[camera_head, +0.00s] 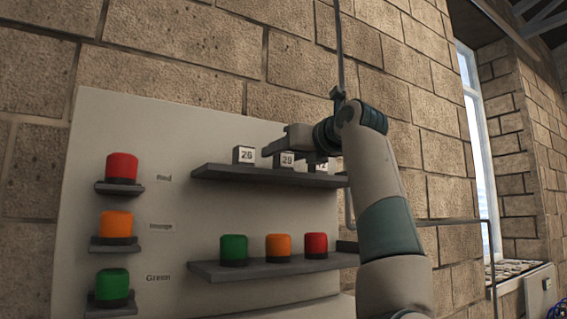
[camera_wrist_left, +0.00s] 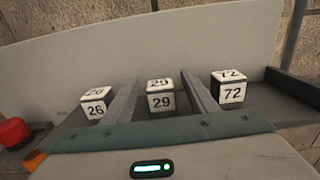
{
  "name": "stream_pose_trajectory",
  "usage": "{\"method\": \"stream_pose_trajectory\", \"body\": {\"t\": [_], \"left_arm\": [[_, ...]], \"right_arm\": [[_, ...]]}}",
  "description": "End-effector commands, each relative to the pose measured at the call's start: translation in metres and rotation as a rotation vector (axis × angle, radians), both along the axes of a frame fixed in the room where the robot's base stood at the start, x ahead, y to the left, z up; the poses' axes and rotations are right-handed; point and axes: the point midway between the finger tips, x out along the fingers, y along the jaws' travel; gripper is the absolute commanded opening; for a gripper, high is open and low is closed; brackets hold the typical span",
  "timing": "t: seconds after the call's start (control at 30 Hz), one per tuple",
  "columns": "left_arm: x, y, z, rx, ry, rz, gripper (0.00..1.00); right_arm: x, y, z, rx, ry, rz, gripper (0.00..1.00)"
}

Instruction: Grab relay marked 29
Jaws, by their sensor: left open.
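The relay marked 29 (camera_head: 287,161) is a small white cube with a dark number, on the upper grey shelf (camera_head: 225,174), between the relay marked 26 (camera_head: 243,155) and the relay marked 72 (camera_head: 321,167). My left gripper (camera_head: 272,150) is open at this shelf, in front of the row. In the left wrist view, relay 29 (camera_wrist_left: 160,99) shows between the two spread fingers (camera_wrist_left: 159,84), with no visible contact. Relay 26 (camera_wrist_left: 96,103) lies outside the left finger, and relay 72 (camera_wrist_left: 229,89) outside the right one. The gripper partly hides 29 and 72 in the head view.
A lower shelf (camera_head: 275,270) holds green (camera_head: 234,250), orange (camera_head: 278,248) and red (camera_head: 316,245) caps. Red (camera_head: 121,168), orange (camera_head: 115,224) and green (camera_head: 112,284) caps sit on small ledges of the pale panel (camera_head: 190,120) at left. A brick wall stands behind.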

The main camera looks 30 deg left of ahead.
Motion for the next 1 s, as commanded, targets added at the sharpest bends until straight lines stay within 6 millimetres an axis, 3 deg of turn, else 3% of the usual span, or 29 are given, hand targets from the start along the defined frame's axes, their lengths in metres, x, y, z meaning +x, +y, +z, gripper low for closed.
{"method": "stream_pose_trajectory", "body": {"t": [0.17, 0.3, 0.37, 0.77, 1.0], "left_arm": [[0.000, 0.000, 0.000, 0.000, 0.000, 0.000, 0.53], [0.000, 0.000, 0.000, 0.000, 0.000, 0.000, 0.20], [0.000, 0.000, 0.000, 0.000, 0.000, 0.000, 0.09], [0.000, 0.000, 0.003, 0.000, 0.000, 0.000, 0.09], [0.000, 0.000, 0.017, 0.001, -0.001, 0.000, 0.09]], "right_arm": [[0.000, 0.000, 0.000, 0.000, 0.000, 0.000, 0.31], [0.000, 0.000, 0.000, 0.000, 0.000, -0.001, 0.31], [0.000, 0.000, 0.000, 0.000, 0.000, -0.001, 0.31], [0.000, 0.000, 0.000, 0.000, 0.000, -0.001, 0.31], [0.000, 0.000, -0.002, 0.000, 0.000, -0.001, 0.31]]}}
